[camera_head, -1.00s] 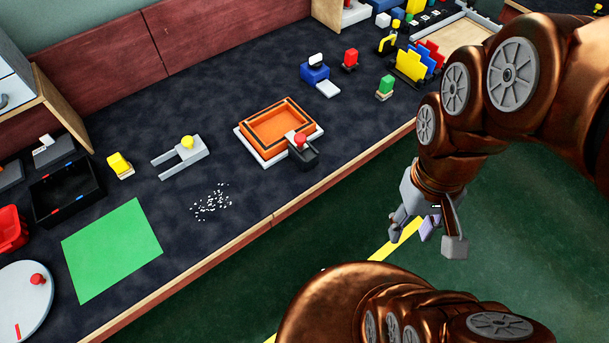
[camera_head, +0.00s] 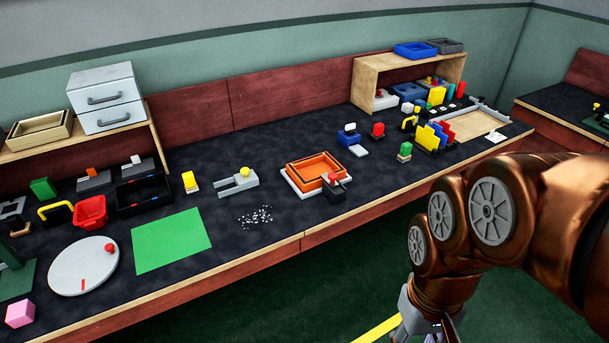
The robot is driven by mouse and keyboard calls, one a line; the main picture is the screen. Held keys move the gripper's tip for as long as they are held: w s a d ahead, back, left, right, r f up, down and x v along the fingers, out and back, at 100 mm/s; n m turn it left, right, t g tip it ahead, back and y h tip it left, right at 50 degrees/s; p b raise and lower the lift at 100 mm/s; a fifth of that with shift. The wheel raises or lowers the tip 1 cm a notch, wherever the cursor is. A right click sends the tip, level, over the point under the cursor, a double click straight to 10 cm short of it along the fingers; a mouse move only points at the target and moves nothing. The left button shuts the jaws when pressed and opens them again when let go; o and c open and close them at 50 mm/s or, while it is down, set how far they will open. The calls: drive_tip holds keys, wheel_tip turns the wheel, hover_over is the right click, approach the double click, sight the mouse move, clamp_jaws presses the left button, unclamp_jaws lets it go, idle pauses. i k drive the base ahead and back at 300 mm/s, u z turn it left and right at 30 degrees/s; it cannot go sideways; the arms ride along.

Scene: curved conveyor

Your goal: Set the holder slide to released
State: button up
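No part carries a readable label, so I cannot tell for certain which one is the holder slide. An orange tray (camera_head: 312,168) sits on a white base near the counter's front edge. A dark grey block with a red knob (camera_head: 332,177) stands against the tray's front right corner. A grey forked piece (camera_head: 238,184) with a yellow knob lies left of the tray. Two grey blocks stand at the back left, one with an orange knob (camera_head: 91,172) and one with a white knob (camera_head: 136,159). My gripper (camera_head: 430,336) is low at the bottom edge, off the counter, its fingertips mostly cut off.
White bits (camera_head: 256,216) lie scattered in front of the forked piece. A green mat (camera_head: 171,240) and a white disc (camera_head: 84,266) are at the left. Coloured plates in a rack (camera_head: 434,136) and a shelf (camera_head: 366,84) are at the right.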

sight(330, 178)
drive_tip(key=u, duration=0.85)
drive_tip(key=i, duration=1)
drive_tip(key=u, duration=0.05)
